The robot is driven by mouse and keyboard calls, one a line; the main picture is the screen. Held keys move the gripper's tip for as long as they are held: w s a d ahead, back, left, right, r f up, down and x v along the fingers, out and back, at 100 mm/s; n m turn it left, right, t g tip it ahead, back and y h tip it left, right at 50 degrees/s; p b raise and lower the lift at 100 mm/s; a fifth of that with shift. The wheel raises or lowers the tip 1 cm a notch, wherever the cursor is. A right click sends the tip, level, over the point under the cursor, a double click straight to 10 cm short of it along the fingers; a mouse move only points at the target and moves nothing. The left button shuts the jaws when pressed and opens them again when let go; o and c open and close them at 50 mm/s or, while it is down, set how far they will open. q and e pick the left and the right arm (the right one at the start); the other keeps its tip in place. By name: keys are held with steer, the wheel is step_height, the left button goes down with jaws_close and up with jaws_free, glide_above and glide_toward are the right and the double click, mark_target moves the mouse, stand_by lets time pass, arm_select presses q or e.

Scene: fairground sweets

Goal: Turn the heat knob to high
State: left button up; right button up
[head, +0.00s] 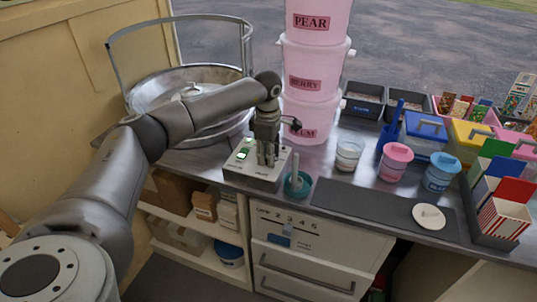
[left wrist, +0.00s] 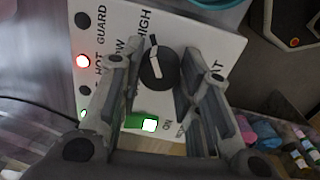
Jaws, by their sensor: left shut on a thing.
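The heat knob (left wrist: 158,68) is round and black with a white pointer line, on a white control box. In the left wrist view the pointer runs up the picture, toward the side where the word HIGH is printed; its exact setting is hard to tell. The control box (head: 240,172) sits at the counter's front edge in the head view. My left gripper (head: 266,160) reaches down onto it, its fingers (left wrist: 152,85) on either side of the knob and shut on it. In the head view the gripper hides the knob. My right gripper is not in view.
A green switch (left wrist: 140,121) and a red light (left wrist: 82,61) are lit on the box. A metal bowl (head: 150,92) stands behind left, stacked pink tubs (head: 312,122) behind. A teal pot (head: 297,187) stands close at right. A dark mat (head: 370,203) lies further right.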

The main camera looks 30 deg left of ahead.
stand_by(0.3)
arm_select(q)
steer(key=o, duration=1)
steer(key=shift+r, duration=0.15)
steer(key=r, duration=1.1)
steer(key=shift+s+r, duration=0.25)
steer(key=shift+r, duration=0.15)
steer(key=shift+f, duration=0.1)
